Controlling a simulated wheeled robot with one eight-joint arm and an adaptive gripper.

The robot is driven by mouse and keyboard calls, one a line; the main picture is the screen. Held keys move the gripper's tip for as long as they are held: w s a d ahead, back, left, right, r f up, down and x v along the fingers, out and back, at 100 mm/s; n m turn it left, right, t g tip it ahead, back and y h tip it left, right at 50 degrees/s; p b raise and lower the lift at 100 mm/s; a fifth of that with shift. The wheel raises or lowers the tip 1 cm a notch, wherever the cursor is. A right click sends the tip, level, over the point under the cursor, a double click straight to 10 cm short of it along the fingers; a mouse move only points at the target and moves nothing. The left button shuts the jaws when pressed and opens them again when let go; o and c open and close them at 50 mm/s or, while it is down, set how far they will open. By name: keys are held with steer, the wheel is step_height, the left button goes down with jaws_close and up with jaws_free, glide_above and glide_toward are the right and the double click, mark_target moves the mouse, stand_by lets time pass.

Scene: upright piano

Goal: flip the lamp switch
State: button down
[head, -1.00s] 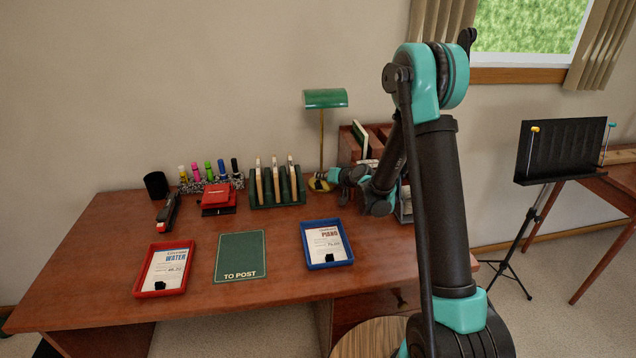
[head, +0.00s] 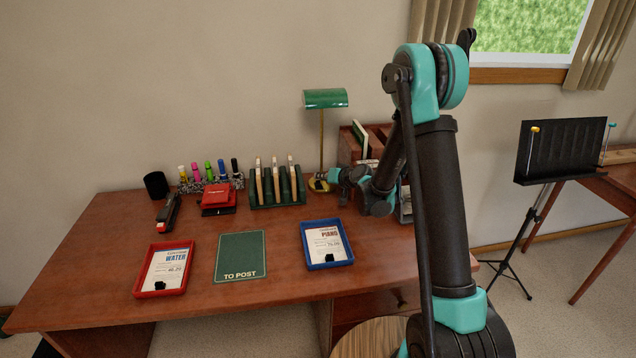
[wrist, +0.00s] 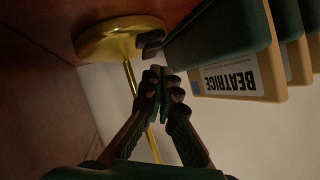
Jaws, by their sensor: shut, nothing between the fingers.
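The desk lamp has a green shade (head: 325,98) and a thin brass stem (head: 321,140) on a round brass base (head: 318,185) at the back of the desk. In the wrist view the brass base (wrist: 105,42) is at the top, with a small dark switch (wrist: 150,42) at its edge. My gripper (wrist: 163,76) is shut and empty, its fingertips just short of the switch in that view. I cannot tell whether they touch it. In the head view my gripper is beside the lamp base, partly hidden by my own wrist. The switch is too small to make out there.
A wooden organiser (head: 349,146) is behind my arm. Blue (head: 327,265) and red (head: 150,291) trays lie in front on the desk.

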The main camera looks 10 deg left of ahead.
steer(key=shift+w+f, duration=0.15)
steer(key=shift+f, duration=0.15)
steer(key=shift+w+f, duration=0.1)
steer(key=shift+f, duration=0.2)
stand_by(0.6)
stand_by(0.4)
steer(key=shift+s+r, duration=0.25)
steer(key=shift+r, duration=0.45)
steer(key=shift+s+d+r, duration=0.1)
steer(key=shift+s+r, duration=0.2)
steer(key=shift+r, duration=0.45)
steer(key=shift+s+d+r, duration=0.1)
steer(key=shift+s+r, duration=0.2)
steer(key=shift+r, duration=0.5)
steer(key=shift+s+d+r, duration=0.1)
steer(key=shift+s+r, duration=0.2)
steer(key=shift+r, duration=0.45)
